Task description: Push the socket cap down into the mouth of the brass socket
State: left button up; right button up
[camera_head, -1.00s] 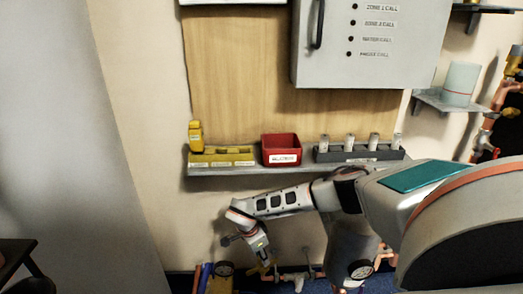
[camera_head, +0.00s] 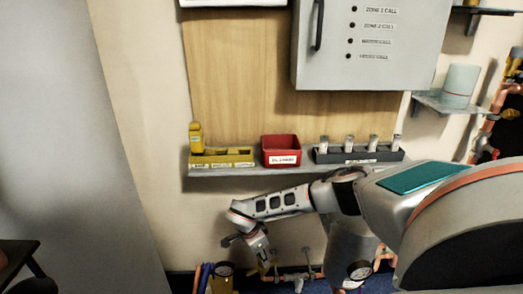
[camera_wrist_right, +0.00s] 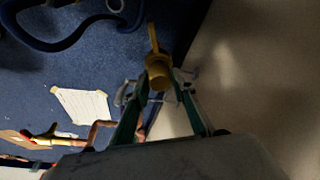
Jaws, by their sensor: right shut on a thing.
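My right gripper (camera_head: 264,262) points down at the copper pipework low in the head view. In the right wrist view its two green-edged fingers (camera_wrist_right: 166,92) are shut on a brass-yellow round piece (camera_wrist_right: 158,74), which looks like the socket cap. A thin yellow bar stands out beyond that piece, at the top of the fingers. I cannot tell a separate brass socket from the held piece, nor whether the cap touches its mouth. My left gripper is not in view.
A shelf holds a yellow tray (camera_head: 222,164), a red bin (camera_head: 281,159) and a dark rack (camera_head: 358,157) with several white cylinders. A grey cabinet (camera_head: 372,65) hangs above. Pipework with a gauge (camera_head: 360,271) runs below the shelf. A paper sheet (camera_wrist_right: 82,110) lies on the blue floor.

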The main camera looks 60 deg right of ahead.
jog(key=shift+f, duration=0.7)
dwell(0.3)
jog(key=o, duration=1.2)
jog(key=v, duration=0.7)
jog(key=shift+r, duration=0.25)
jog(key=shift+a, duration=0.1)
